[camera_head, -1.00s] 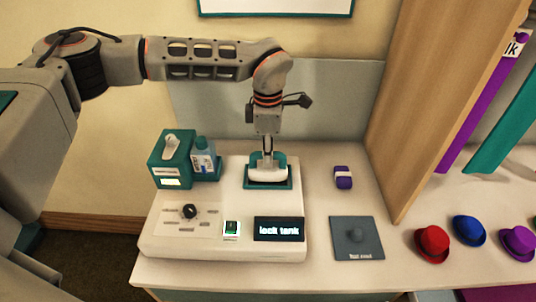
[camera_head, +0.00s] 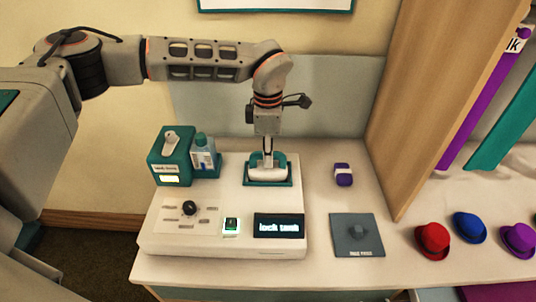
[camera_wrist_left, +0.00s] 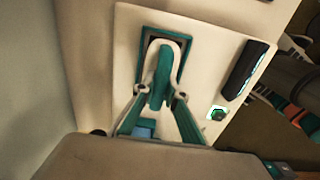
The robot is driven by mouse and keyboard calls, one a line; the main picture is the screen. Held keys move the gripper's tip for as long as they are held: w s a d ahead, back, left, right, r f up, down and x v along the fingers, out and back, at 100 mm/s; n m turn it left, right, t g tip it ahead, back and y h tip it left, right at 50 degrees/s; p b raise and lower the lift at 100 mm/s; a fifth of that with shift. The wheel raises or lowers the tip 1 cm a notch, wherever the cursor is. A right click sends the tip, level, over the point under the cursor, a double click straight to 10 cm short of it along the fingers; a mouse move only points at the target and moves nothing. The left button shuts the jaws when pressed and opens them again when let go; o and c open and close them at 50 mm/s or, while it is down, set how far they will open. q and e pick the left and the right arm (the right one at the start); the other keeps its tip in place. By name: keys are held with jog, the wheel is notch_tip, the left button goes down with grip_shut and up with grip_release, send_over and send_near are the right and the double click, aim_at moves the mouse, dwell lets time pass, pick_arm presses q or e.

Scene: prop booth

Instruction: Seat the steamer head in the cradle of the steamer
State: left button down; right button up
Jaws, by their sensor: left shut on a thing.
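The steamer (camera_head: 160,240) is a wide white base on the counter, with a dial, a button and a display reading "lock tank". Its teal square cradle (camera_head: 289,182) is at the right rear of its top. The white steamer head (camera_head: 267,175) is upright at the cradle, its lower end within the teal frame. I cannot tell whether it is fully down. My left gripper (camera_head: 267,159) is above it, shut on its upper part. In the left wrist view the head (camera_wrist_left: 183,42) overlaps the cradle (camera_wrist_left: 147,38). My right gripper is not in view.
A purple and white block (camera_head: 343,175) and a grey pad (camera_head: 367,243) lie to the right. A wooden panel (camera_head: 440,100) bounds the counter; small hats (camera_head: 432,238) lie beyond.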

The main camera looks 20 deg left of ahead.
pick_arm(q)
jog(key=c, duration=2)
grip_release()
jog(key=shift+o, duration=0.2)
notch_tip(320, 180, up, 12)
jog(key=shift+s, duration=0.1)
